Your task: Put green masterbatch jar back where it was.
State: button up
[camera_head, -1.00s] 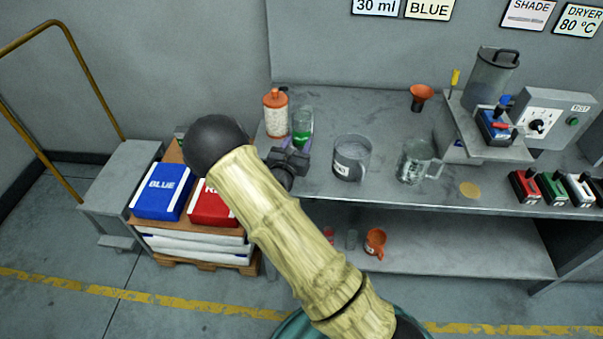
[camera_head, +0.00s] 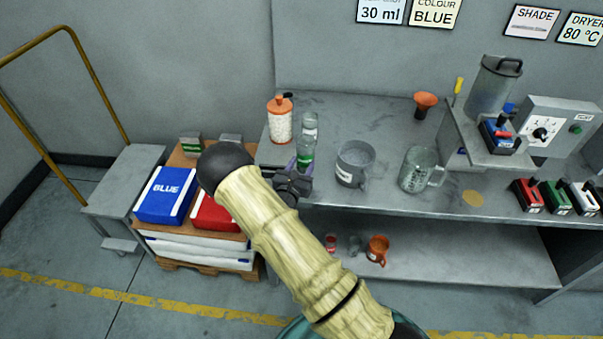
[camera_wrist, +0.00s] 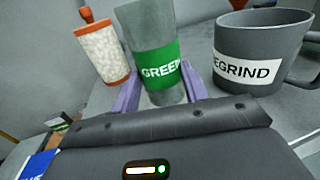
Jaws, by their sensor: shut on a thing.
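The green masterbatch jar is a clear, greyish jar with a green label reading GREEN (camera_wrist: 160,68). In the head view the jar (camera_head: 305,152) is near the left front of the grey bench. My gripper (camera_head: 298,168) is shut on it. In the wrist view the purple fingers of my gripper (camera_wrist: 160,95) flank the jar, which looks nearly upright. I cannot tell whether its base touches the bench.
A pellet jar with an orange lid (camera_head: 280,122) stands left behind, and a clear jar (camera_head: 311,122) directly behind. The grey REGRIND mug (camera_head: 352,165) is close on the right, then a clear jug (camera_head: 417,170). The bench (camera_head: 390,125) is bare behind them.

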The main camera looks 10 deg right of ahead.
aim_at(302, 172)
jog(key=shift+f, duration=1.7)
jog(key=shift+f, duration=0.15)
jog(key=o, duration=1.1)
jog(key=b+v, duration=0.1)
jog(key=v, duration=1.1)
jog(key=shift+b, duration=0.4)
